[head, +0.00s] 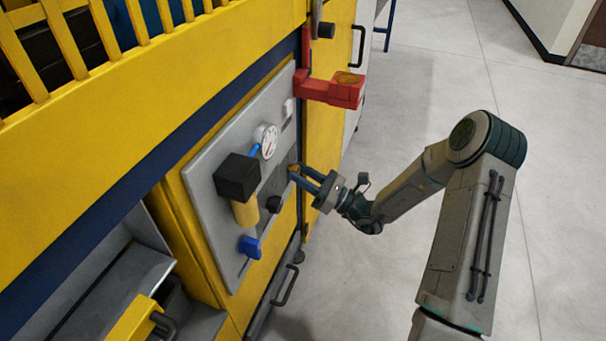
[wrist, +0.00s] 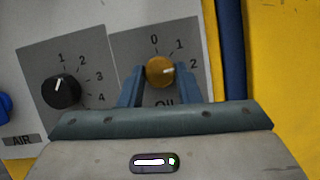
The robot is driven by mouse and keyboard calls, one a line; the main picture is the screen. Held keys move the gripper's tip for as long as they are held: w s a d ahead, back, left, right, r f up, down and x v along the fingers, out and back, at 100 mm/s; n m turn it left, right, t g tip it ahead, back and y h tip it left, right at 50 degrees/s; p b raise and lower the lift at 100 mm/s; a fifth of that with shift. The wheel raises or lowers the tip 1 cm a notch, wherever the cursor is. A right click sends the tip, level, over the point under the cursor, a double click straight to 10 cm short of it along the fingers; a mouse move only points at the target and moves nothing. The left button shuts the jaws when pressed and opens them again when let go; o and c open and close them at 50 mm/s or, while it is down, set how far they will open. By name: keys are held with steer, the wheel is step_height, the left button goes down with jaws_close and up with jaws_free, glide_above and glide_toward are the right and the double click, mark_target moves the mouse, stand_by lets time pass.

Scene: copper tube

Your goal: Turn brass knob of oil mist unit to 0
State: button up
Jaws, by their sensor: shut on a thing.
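The brass knob (wrist: 160,70) sits on the grey plate marked "OIL" (wrist: 122,52), with 0, 1 and 2 around it. Its pale pointer line points right, near the 2. My gripper (wrist: 159,78) is shut on the brass knob, one blue finger on each side; the fingers partly cover the OIL lettering. In the head view my gripper (head: 297,174) reaches the panel from the right, and the knob is small and mostly hidden at the fingertips.
A black AIR knob (wrist: 61,91) with numbers 1 to 4 is left of the brass one, pointing near 1. The panel (head: 205,190) also carries a gauge (head: 266,140), a black block (head: 237,177) and a blue knob (head: 250,247). A red bracket (head: 330,90) juts out above my gripper. Floor at right is clear.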

steer(key=n+g, duration=0.1)
steer(key=n, duration=0.2)
steer(key=n+g+y, duration=0.1)
steer(key=n+g, duration=0.1)
steer(key=n, duration=0.1)
steer(key=shift+w+d+p, duration=0.1)
steer(key=shift+w+p, duration=0.05)
steer(key=shift+p, duration=0.25)
steer(key=n+g, duration=0.1)
steer(key=n, duration=0.2)
steer(key=n+g, duration=0.2)
steer(key=n, duration=0.1)
steer(key=shift+w+r+g+p, duration=0.1)
steer(key=shift+w+g+p, duration=0.05)
steer(key=shift+g+p, duration=0.2)
steer(key=n+g, duration=0.1)
steer(key=n, duration=0.2)
steer(key=n+g+h, duration=0.1)
steer(key=n, duration=0.2)
steer(key=shift+w+d+r, duration=0.1)
steer(key=shift+r+n+g+h, duration=0.15)
steer(key=shift+n+h, duration=0.3)
steer(key=shift+n, duration=0.55)
steer(key=shift+f+n+g+h, duration=0.15)
steer(key=shift+n+h, duration=0.3)
steer(key=shift+n, duration=0.55)
steer(key=o, duration=1)
steer(key=shift+r, duration=0.1)
steer(key=shift+c, duration=0.2)
